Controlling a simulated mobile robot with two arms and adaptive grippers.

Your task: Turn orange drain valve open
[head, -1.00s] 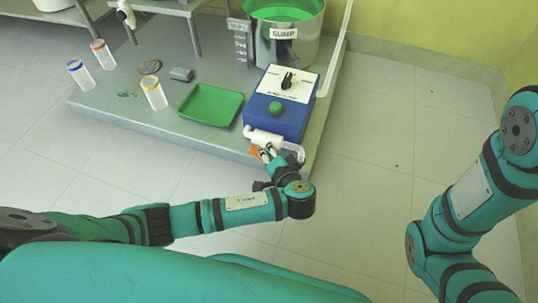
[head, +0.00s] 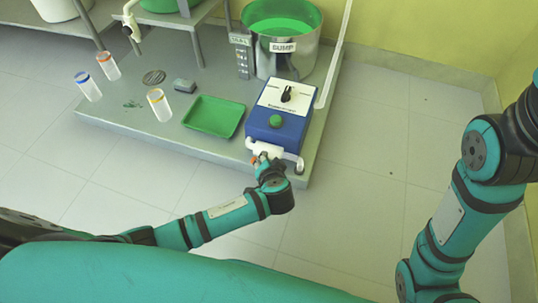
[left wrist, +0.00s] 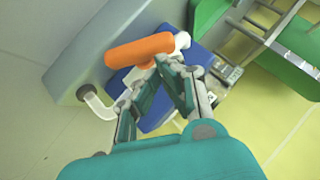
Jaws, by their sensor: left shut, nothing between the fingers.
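The orange valve handle (left wrist: 140,50) lies across a white pipe fitting on the front of the blue pump box (left wrist: 150,75) in the left wrist view. In the head view only a small bit of orange (head: 254,160) shows beside the white pipe cylinder (head: 265,147); my gripper hides the rest. My left gripper (left wrist: 168,65) is shut and empty, its fingertips close to the right part of the handle's lower edge. Whether they touch it I cannot tell. In the head view the left gripper (head: 263,158) is at the box's front. My right gripper is outside both views.
A green tray (head: 213,116), several capped vials and the steel SUMP pot (head: 284,45) share the grey platform (head: 120,112). The floor to the right is clear.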

